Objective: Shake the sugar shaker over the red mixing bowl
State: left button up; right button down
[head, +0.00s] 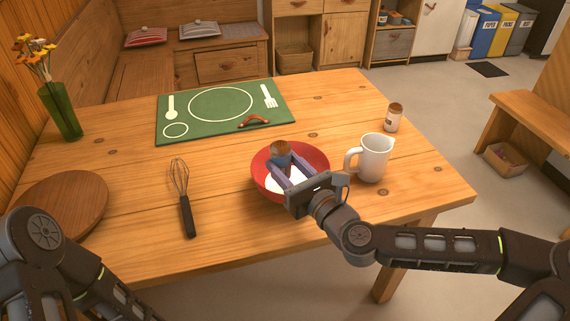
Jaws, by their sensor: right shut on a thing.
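The red mixing bowl (318,157) stands near the front middle of the table, with white content (278,184) visible inside. My right gripper (282,163) is over the bowl, its two fingers shut on what appears to be the sugar shaker (280,147). Only the shaker's brown, rounded top shows clearly between the fingertips; the rest is hidden by the gripper, so I cannot tell its tilt. My left arm shows at the lower left, but its gripper is out of view.
A whisk (184,195) and round wooden board (65,205) lie left.

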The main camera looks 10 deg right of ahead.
jog(key=shift+w+a, duration=0.15)
jog(key=shift+w, duration=0.2)
pick_arm(q)
jog(key=shift+w+a, duration=0.15)
jog(key=shift+w, duration=0.15)
pick_arm(e)
jog(key=shift+r, duration=0.1)
jog(key=shift+s, duration=0.1)
pick_arm(q)
jog(key=shift+r, duration=0.1)
